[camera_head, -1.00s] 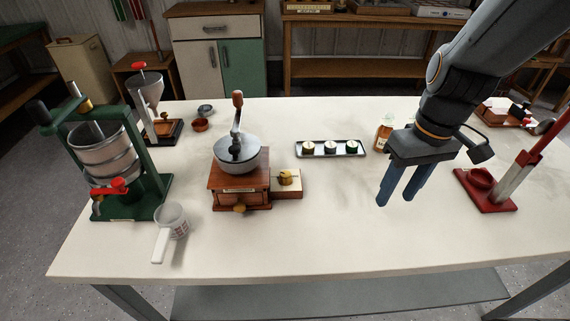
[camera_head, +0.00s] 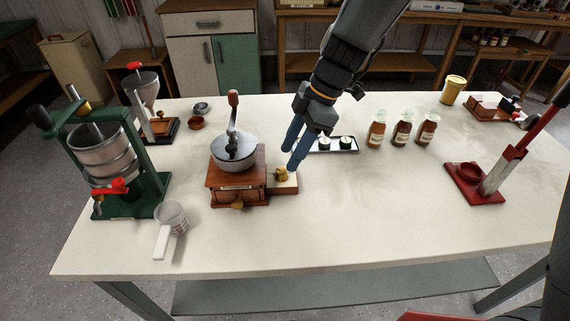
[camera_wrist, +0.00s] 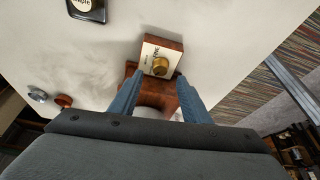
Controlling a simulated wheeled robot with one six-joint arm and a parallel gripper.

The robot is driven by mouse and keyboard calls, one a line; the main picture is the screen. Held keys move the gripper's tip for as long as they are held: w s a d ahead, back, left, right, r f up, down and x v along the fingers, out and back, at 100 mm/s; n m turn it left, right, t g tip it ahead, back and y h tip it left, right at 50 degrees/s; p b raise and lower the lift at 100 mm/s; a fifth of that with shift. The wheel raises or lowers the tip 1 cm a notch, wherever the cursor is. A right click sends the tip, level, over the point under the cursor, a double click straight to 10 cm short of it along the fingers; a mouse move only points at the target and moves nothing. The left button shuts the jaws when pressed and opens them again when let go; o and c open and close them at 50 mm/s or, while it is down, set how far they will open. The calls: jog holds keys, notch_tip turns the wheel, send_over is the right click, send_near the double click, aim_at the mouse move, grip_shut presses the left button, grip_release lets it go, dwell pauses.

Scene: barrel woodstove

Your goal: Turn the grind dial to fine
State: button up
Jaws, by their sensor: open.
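The grind dial (camera_head: 281,174) is a small brass knob on a pale plate. The plate tops a low wooden block on the right side of the wooden hand grinder (camera_head: 238,186). The grinder has a grey metal bowl and a crank with a wooden knob. My gripper (camera_head: 291,160) is open and empty, pointing down above and beside the dial. It also shows in the wrist view (camera_wrist: 158,88), fingers apart, with part of the grinder between them.
A black tray (camera_head: 349,150) with small round pots stands behind my gripper. Several brown bottles (camera_head: 402,132) and a red lever press (camera_head: 475,185) are to the right. A green press (camera_head: 150,200) and a white-handled cup (camera_head: 172,222) are left. The table's front right is clear.

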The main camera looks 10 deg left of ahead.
aim_at(282, 170)
jog(key=shift+p+x, duration=0.4)
jog(key=shift+x, duration=2.2)
jog(key=c, duration=0.9)
jog(key=shift+d, duration=0.2)
jog(key=shift+c, duration=0.6)
jog(key=shift+a, duration=0.1)
